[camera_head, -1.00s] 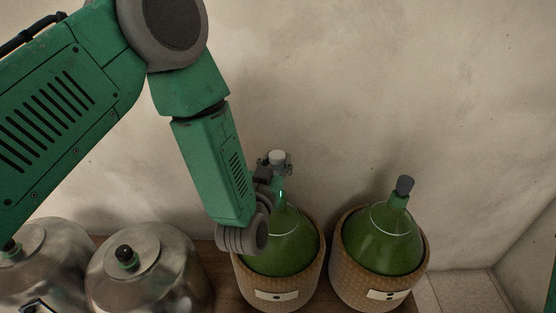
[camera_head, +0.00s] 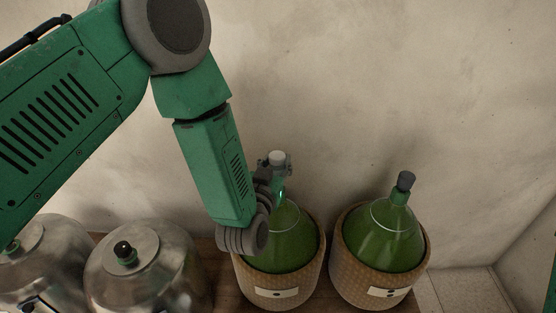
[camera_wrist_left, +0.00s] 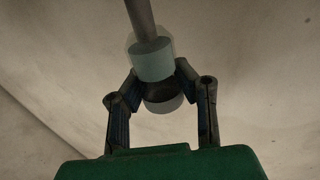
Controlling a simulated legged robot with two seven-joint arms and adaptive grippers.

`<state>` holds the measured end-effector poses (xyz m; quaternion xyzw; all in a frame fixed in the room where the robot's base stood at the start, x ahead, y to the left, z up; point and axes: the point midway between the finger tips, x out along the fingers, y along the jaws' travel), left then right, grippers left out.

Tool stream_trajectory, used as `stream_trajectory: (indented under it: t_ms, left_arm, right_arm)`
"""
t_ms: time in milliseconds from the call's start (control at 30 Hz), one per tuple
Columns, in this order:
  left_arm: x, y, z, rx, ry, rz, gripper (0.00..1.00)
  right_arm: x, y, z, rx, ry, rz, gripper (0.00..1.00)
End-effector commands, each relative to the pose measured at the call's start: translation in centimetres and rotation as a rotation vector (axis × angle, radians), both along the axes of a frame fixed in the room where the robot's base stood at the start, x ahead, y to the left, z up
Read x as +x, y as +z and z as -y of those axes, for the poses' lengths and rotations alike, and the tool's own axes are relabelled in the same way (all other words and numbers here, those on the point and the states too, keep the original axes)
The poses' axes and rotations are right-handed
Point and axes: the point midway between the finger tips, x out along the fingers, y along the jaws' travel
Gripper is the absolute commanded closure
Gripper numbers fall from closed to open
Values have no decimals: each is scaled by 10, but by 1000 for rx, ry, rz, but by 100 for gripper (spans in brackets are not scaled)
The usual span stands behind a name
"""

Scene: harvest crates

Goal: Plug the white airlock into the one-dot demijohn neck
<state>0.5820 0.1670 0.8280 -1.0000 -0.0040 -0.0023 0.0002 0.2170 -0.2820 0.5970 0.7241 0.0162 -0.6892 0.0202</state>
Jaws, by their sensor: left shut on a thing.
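The one-dot demijohn (camera_head: 290,245) is green glass in a woven basket, with a one-dot label (camera_head: 277,293). My left gripper (camera_head: 274,172) is just above its neck (camera_head: 283,198), shut on the white airlock (camera_head: 277,157). The airlock's pale top shows above the fingers. In the left wrist view, the fingers (camera_wrist_left: 160,88) close around the airlock's dark middle, and its clear chamber with pale blue (camera_wrist_left: 153,66) and a grey stem show. The gripper hides part of the neck; I cannot tell whether the airlock's lower end is inside it. My right gripper is out of view.
The two-dot demijohn (camera_head: 385,240) stands close on the right with a dark stopper (camera_head: 405,181). Metal vessels (camera_head: 148,270) with dark knobs stand left on the wooden surface. A plain wall (camera_head: 440,90) is behind; the space above the right demijohn is clear.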

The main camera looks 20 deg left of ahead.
Motion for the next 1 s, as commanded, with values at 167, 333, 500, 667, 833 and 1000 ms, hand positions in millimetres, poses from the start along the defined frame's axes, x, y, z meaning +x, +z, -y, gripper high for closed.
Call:
stream_trajectory:
  t_ms: [167, 333, 500, 667, 833, 1000]
  left_arm:
    - [0, -5, 0, 0, 0, 1, 100]
    - [0, -9, 0, 0, 0, 1, 100]
    - [0, -13, 0, 0, 0, 1, 100]
    - [0, -17, 0, 0, 0, 1, 100]
    - [0, -22, 0, 0, 0, 1, 100]
    - [0, -26, 0, 0, 0, 1, 100]
  right_arm:
    - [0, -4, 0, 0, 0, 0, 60]
    - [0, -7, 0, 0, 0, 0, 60]
    - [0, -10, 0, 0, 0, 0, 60]
    - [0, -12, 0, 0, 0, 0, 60]
    - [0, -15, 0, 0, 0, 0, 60]
    - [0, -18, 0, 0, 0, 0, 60]
